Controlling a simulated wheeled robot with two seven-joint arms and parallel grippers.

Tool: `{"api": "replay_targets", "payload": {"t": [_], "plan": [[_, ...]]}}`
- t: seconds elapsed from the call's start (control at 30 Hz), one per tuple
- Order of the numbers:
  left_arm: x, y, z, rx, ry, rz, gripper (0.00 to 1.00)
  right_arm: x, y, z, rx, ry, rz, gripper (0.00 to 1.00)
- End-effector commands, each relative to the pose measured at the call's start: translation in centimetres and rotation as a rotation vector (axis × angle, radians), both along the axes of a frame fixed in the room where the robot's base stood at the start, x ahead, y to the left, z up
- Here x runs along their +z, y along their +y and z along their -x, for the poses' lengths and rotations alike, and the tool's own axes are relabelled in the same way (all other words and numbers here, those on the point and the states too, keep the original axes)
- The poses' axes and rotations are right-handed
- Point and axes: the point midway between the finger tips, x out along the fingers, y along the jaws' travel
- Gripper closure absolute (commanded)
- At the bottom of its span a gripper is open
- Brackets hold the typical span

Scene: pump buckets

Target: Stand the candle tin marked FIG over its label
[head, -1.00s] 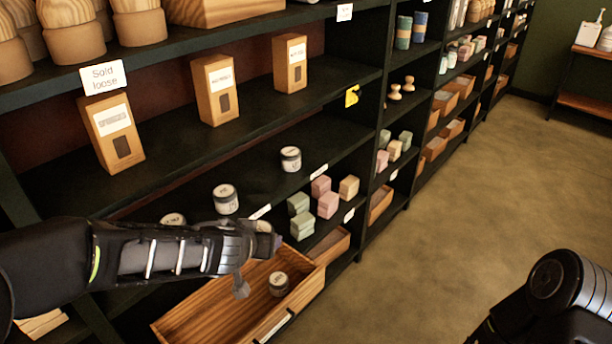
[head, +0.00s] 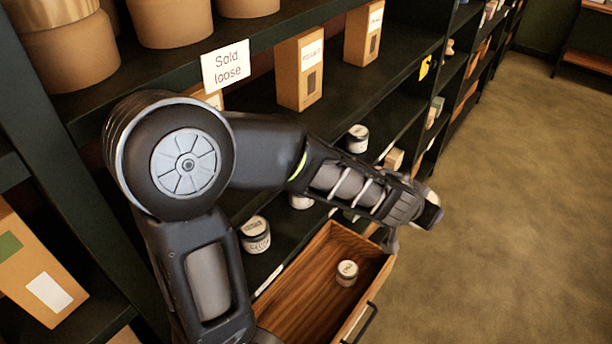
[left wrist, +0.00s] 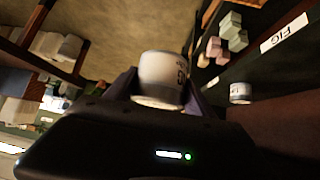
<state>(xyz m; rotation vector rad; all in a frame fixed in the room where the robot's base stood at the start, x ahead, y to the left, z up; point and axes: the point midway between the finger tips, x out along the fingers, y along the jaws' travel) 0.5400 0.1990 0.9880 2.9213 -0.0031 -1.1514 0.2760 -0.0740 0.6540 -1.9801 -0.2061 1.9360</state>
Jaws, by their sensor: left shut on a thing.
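My left gripper (head: 408,228) reaches out past the front of the shelf, to the right of the open drawer. In the left wrist view it is shut on a white candle tin (left wrist: 162,78), whose dark lettering is turned sideways and hard to read. In the head view the held tin is mostly hidden by the gripper. The FIG label (left wrist: 285,33) is a white strip on a dark shelf edge in the left wrist view, up and right of the held tin. Another tin (left wrist: 240,93) stands on that shelf near the label. My right gripper is out of view.
A wooden drawer (head: 312,334) is pulled out with one tin (head: 347,272) inside. Tins (head: 255,234) (head: 357,138) stand on the shelf behind my arm. Pink and green blocks (left wrist: 232,32) sit beyond the label. The floor (head: 520,200) at right is clear.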

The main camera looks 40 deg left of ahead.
Motion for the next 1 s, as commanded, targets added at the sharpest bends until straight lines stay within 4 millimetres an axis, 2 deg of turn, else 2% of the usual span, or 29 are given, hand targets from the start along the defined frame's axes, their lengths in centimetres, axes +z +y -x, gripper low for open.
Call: {"api": "replay_targets", "payload": {"t": [0.37,0.57,0.67,0.77,0.9,1.0], "plan": [[0.1,0.1,-0.1,0.004,-0.001,-0.001,0.92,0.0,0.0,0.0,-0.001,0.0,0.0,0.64],[0.5,1.6,-1.2,0.074,-0.002,-0.002,0.92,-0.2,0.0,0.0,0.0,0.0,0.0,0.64],[1.1,3.4,-2.4,0.162,-0.003,-0.002,0.92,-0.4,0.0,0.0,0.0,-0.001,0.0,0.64],[2.0,6.4,-4.1,0.307,-0.003,-0.004,0.92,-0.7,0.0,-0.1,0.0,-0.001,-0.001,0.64],[3.9,11.7,-6.5,0.624,-0.004,-0.007,0.92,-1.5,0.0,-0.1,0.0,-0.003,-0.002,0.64],[4.7,14.2,-7.3,0.858,-0.002,-0.007,0.92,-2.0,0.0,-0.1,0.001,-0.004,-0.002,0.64]]}}
